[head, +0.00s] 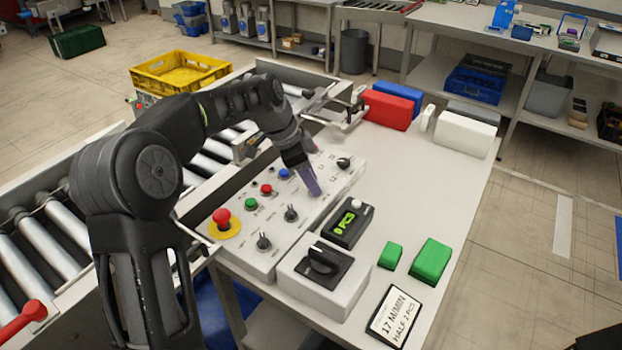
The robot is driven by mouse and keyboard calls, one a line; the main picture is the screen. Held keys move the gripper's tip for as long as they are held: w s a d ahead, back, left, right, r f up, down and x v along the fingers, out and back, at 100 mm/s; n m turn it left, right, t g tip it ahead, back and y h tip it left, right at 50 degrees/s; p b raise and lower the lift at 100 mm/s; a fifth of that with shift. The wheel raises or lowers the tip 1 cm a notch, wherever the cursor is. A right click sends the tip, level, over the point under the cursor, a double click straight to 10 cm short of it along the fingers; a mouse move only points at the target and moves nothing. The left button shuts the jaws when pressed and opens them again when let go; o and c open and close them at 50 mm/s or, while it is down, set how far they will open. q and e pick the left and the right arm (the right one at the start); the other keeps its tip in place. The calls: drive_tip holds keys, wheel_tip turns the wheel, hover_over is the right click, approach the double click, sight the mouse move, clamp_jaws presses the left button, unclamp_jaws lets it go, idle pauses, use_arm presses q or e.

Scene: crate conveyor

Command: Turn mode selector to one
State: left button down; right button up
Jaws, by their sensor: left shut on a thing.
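The light grey control panel (235,260) lies on the table and carries a row of black knobs. Knobs show at the far end (344,162), in the middle (291,213) and at the near end (264,241). My left gripper (313,187) reaches down onto the panel between the far and middle knobs. Its purplish fingers are shut on a selector knob, which they hide. The hidden knob's pointer direction cannot be seen, and the small panel labels are too blurred to read. My right gripper is not in view.
A red emergency button (222,216) and small coloured buttons share the panel. A grey box with a large rotary switch (323,260), a green-lit display (347,223), green blocks (431,261) and a sign (394,316) stand nearby. A roller conveyor (55,255) runs at left.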

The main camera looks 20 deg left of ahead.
use_arm(q)
drive_tip(key=c, duration=1)
unclamp_jaws()
drive_tip(key=shift+c, duration=0.2)
drive_tip(key=v, duration=0.7)
drive_tip(key=shift+r+b, duration=0.3)
drive_tip(key=shift+r, duration=0.05)
drive_tip(key=shift+a, duration=0.15)
